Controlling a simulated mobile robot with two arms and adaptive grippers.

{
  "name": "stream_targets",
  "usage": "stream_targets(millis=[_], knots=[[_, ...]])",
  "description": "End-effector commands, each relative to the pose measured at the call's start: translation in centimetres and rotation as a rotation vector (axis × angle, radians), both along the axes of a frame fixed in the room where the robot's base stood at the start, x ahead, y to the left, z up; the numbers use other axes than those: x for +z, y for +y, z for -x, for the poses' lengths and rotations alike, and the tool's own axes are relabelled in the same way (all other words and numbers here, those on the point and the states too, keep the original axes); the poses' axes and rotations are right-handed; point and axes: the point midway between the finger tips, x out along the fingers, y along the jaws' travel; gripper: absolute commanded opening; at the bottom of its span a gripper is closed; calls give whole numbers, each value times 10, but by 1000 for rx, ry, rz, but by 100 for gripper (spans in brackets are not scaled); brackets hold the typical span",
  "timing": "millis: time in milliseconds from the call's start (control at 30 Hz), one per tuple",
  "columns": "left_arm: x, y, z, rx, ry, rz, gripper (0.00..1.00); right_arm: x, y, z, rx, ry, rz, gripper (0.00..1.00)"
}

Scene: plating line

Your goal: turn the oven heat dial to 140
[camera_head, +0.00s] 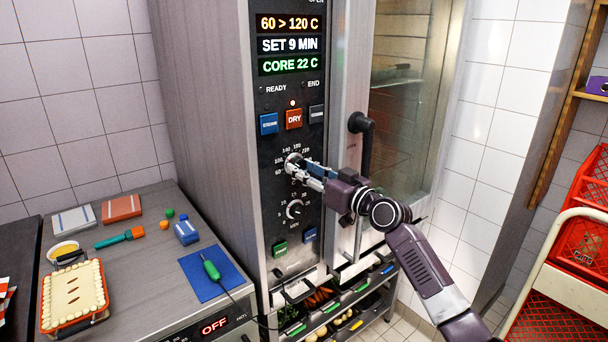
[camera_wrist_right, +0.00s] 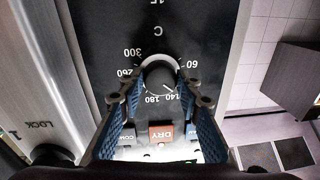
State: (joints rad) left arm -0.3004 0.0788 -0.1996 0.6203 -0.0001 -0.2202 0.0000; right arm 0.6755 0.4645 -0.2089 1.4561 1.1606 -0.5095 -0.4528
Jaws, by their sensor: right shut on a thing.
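The oven heat dial (camera_head: 292,162) is the upper round knob on the oven's black panel, with a ring of temperature numbers around it. The top line of the display (camera_head: 290,23) reads 60 > 120 C. My right gripper (camera_head: 301,167) reaches in from the right and is shut on the dial, partly covering it. In the right wrist view the dial (camera_wrist_right: 160,76) sits between my blue-padded fingers, one on each side. That view is upside down, with 140 and 180 below the knob and its pointer mark towards 140. My left gripper is not in view.
A lower dial (camera_head: 294,209) sits just beneath. Blue and red DRY (camera_head: 293,118) buttons are above. The counter at left holds a pie dish (camera_head: 72,325) and a blue mat (camera_head: 205,292).

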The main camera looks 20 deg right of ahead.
Motion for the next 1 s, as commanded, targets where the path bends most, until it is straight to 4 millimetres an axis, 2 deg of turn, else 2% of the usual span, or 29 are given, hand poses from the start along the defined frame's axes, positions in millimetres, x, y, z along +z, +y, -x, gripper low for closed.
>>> stream_targets(millis=[200,500,1000], knots=[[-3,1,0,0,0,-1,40,0,1,0,0,62,-172,7],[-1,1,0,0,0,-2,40,0,1,0,0,121,-336,7],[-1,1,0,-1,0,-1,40,0,1,0,-1,146,-407,7]])
